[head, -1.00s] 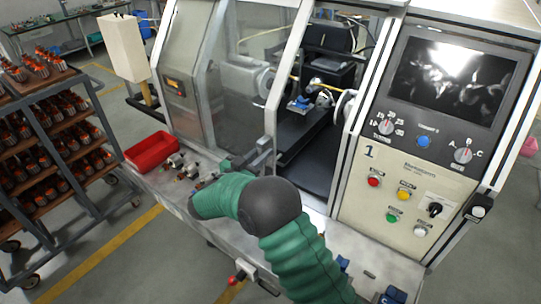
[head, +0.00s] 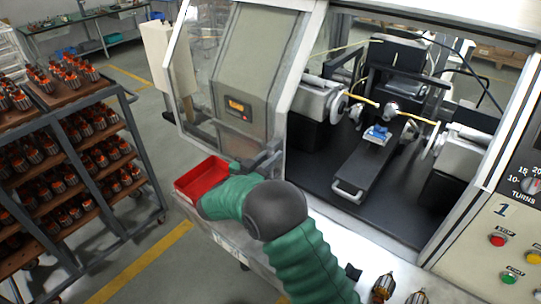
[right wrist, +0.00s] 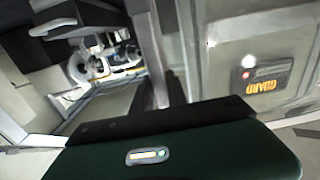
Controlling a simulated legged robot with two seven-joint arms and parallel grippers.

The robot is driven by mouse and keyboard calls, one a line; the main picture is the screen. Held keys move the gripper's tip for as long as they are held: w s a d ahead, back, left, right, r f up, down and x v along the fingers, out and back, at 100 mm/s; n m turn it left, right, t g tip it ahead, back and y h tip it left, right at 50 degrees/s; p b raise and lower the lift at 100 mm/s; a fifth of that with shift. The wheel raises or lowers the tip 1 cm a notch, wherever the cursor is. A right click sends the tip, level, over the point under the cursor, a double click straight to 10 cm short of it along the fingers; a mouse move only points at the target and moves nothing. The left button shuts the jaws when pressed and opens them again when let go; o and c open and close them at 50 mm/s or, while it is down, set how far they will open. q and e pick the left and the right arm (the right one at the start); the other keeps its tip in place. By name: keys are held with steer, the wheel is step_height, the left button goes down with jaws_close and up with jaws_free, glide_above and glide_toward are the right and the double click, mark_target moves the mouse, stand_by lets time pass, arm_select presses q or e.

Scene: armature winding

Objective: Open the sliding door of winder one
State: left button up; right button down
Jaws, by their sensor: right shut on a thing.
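My right gripper (head: 264,162) is shut on the door handle (head: 270,154) at the door's lower edge; the fingertips are partly hidden by my wrist. In the right wrist view, an upright grey bar (right wrist: 150,50) stands beyond my dark green wrist. My left gripper is not in view.
Inside are a slide with a handle (head: 350,190) and winding heads. A red bin (head: 202,178) sits on the ledge left of my gripper. A rack of armatures (head: 75,150) stands at left.

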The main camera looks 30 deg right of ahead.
steer(key=shift+w+a+f, duration=0.15)
steer(key=shift+w+a, duration=0.15)
steer(key=shift+a, duration=0.05)
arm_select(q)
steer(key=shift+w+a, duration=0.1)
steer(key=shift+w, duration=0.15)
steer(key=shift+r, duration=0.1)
arm_select(e)
steer(key=c, duration=1.5)
jaws_free()
steer(key=shift+c, duration=0.2)
steer(key=shift+o, duration=1.1)
steer(key=shift+s+a, duration=0.1)
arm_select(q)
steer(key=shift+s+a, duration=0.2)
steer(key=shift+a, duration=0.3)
arm_select(e)
steer(key=shift+a+r, duration=0.2)
steer(key=shift+r, duration=0.1)
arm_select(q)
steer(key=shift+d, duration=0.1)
